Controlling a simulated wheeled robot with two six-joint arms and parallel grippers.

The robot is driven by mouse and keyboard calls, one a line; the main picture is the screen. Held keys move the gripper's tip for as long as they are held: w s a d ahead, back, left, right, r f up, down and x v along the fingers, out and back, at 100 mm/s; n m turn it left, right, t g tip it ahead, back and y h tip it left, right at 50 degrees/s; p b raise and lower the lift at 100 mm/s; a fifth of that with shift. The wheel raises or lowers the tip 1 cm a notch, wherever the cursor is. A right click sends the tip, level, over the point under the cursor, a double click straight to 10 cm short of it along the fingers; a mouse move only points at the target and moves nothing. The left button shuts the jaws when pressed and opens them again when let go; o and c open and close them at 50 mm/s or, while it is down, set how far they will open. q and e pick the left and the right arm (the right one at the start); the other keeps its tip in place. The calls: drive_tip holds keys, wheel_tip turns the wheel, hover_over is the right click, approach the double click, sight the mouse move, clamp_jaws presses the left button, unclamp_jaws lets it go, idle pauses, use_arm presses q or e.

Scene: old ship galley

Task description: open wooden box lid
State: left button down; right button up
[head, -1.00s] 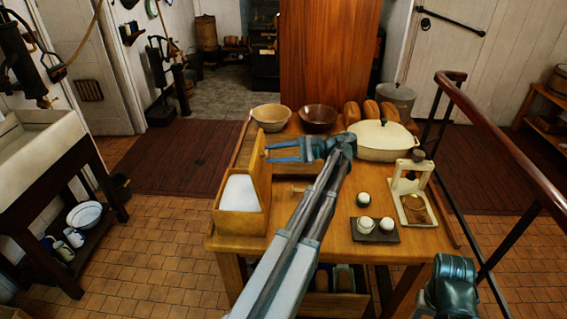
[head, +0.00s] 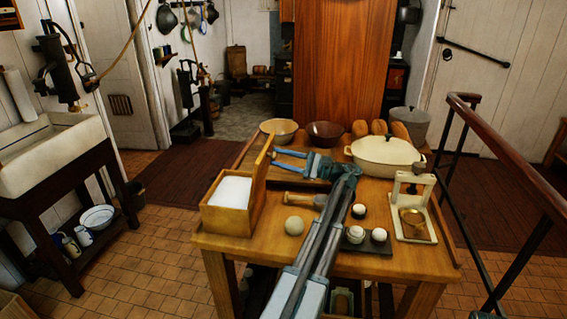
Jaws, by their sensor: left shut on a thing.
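The wooden box (head: 226,222) stands at the left end of the wooden table in the head view, with white contents visible inside. Its lid (head: 261,175) stands raised, near upright, along the box's right side, so the box is open. My left gripper (head: 275,159) reaches across the table from the front. Its blue fingers meet the upper part of the lid from the right and are shut on it. The exact contact is small and partly hidden behind the lid.
On the table (head: 420,262) stand two bowls, bread loaves, a cream pot (head: 385,150), a press-like stand (head: 413,205) and a dark tray (head: 367,243) with small round items. A round pale ball (head: 294,225) and a wooden roller (head: 304,200) lie near my arm. A railing (head: 510,165) runs at right.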

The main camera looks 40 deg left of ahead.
idle(0.3)
use_arm(q)
drive_tip(key=c, duration=0.5)
unclamp_jaws()
drive_tip(key=shift+a, duration=0.1)
drive_tip(key=b+v, duration=0.2)
drive_tip(key=v, duration=1.1)
drive_tip(key=shift+w+d+b, duration=0.25)
drive_tip(key=shift+d+b, duration=0.05)
